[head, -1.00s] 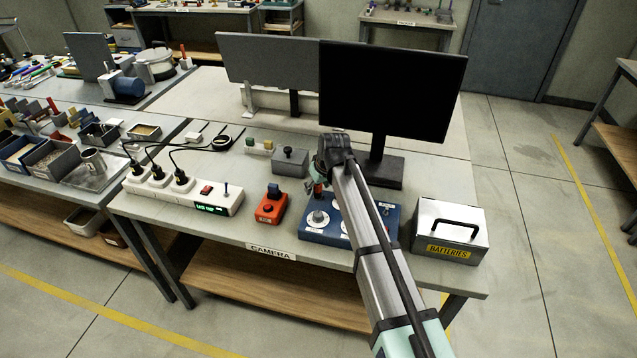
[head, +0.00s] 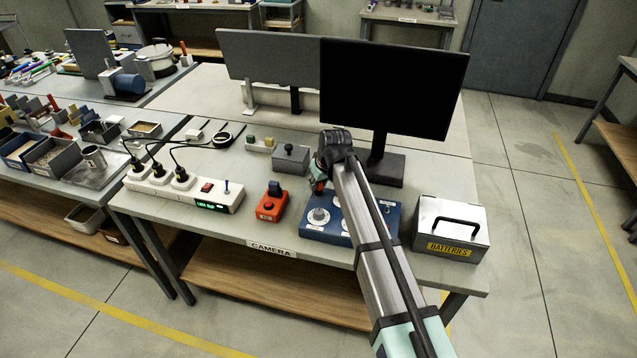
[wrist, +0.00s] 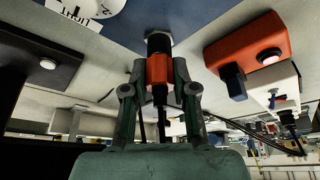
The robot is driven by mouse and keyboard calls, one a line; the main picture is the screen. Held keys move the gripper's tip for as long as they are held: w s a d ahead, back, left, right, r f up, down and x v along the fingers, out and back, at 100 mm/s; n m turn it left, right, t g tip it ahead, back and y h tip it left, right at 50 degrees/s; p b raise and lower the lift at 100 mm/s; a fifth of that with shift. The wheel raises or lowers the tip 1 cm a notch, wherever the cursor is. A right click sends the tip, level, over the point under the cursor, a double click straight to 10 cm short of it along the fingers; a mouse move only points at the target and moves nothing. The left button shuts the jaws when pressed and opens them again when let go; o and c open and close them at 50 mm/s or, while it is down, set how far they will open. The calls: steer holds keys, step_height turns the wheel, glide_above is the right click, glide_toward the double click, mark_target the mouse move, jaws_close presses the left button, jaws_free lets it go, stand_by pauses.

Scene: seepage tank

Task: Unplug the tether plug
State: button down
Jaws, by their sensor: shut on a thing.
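The tether plug (wrist: 158,72) is black with an orange-red band. In the wrist view its black end meets a silver collar on the blue control box (wrist: 215,22); I cannot tell how deep it sits. My gripper (wrist: 159,82) is shut on the plug's orange band, one finger on each side. A dark cable trails from the plug's near end. In the head view my gripper (head: 318,181) is small and partly hidden by my wrist, at the back left of the blue box (head: 318,235), which has white dials.
An orange-red box with a blue switch (head: 271,204) stands left of the blue box. A white power strip (head: 185,190) with plugs is farther left. A batteries case (head: 450,232) is at right. A monitor (head: 392,90) and a grey box (head: 291,159) stand behind.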

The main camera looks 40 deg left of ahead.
steer(key=shift+r, duration=0.45)
steer(key=shift+r+p, duration=1.15)
steer(key=shift+r, duration=1.4)
